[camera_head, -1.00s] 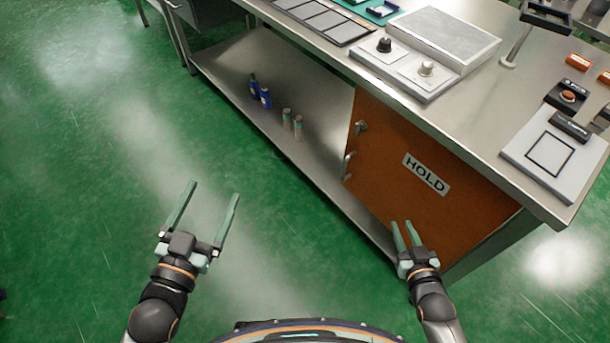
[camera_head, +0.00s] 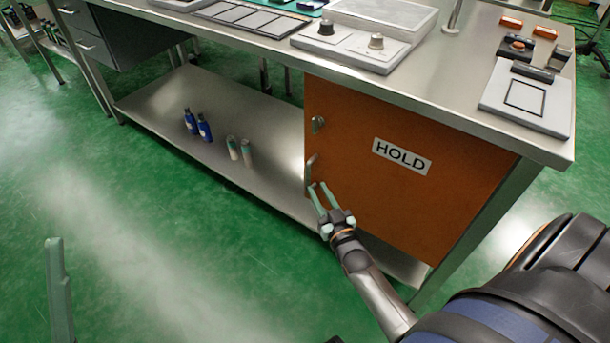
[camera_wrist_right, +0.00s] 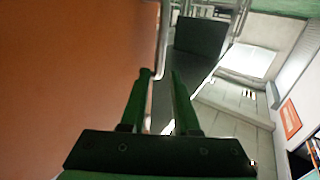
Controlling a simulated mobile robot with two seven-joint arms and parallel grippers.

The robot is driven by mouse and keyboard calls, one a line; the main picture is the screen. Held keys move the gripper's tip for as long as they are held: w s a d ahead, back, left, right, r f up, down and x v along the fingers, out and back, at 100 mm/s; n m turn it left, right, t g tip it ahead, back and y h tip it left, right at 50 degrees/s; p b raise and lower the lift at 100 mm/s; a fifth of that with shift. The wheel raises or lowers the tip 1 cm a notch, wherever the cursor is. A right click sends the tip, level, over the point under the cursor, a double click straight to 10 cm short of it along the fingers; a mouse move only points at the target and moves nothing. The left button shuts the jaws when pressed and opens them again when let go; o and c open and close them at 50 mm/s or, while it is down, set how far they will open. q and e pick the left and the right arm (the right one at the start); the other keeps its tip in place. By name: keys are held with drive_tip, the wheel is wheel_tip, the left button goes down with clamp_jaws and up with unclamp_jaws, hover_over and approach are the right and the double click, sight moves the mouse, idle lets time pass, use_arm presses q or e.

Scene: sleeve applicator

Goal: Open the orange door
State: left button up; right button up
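The orange door (camera_head: 400,195) closes the right part of the bench's underside and carries a white HOLD label. It stands shut. Its metal handle (camera_head: 311,168) is at the left edge, below a small metal knob or latch (camera_head: 318,124). My right gripper (camera_head: 319,186) is open, its fingertips close to the handle's lower end. In the right wrist view, the handle (camera_wrist_right: 163,40) runs down towards the gap between my right fingers (camera_wrist_right: 163,73), with the door (camera_wrist_right: 70,80) on the left. I cannot tell whether they touch. One finger of my left gripper (camera_head: 59,285) shows at the lower left.
The open steel shelf (camera_head: 165,105) left of the door holds blue bottles (camera_head: 198,126) and pale bottles (camera_head: 240,148). The bench top (camera_head: 450,85) carries a control box (camera_head: 350,45) and a pad (camera_head: 525,98). The green floor (camera_head: 170,240) in front is clear.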

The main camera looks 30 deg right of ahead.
sight(309, 174)
drive_tip(key=w+b, duration=0.1)
drive_tip(key=w, duration=0.2)
drive_tip(key=w+d+b, duration=0.1)
drive_tip(key=w, duration=0.2)
drive_tip(key=shift+w+d+f, duration=0.15)
drive_tip(key=shift+w, duration=0.05)
drive_tip(key=shift+w+d, duration=0.1)
drive_tip(key=shift+w, duration=0.6)
drive_tip(key=shift+c, duration=0.2)
clamp_jaws()
idle(0.4)
